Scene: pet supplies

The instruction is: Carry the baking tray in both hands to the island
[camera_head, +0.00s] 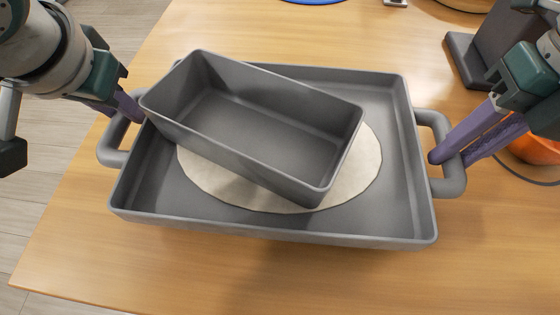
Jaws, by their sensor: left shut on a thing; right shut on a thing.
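A grey rectangular baking tray (400,212) with a loop handle at each short end is over a wooden table. A shadow shows below its front side; I cannot tell how far it is above the wood. A flat round cream disc (362,175) lies in the tray. A grey loaf pan (262,130) sits askew on the disc, its left corner at the tray's left rim. My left gripper (132,110) is shut on the left handle, its fingertips partly hidden. My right gripper (448,158) is shut on the right handle.
The wooden table (330,285) is bare in front. A dark grey stand-like object (480,50) and an orange round object (535,148) are at the right, near my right arm. A blue item (315,1) is at the back edge. Plank floor (50,165) shows left.

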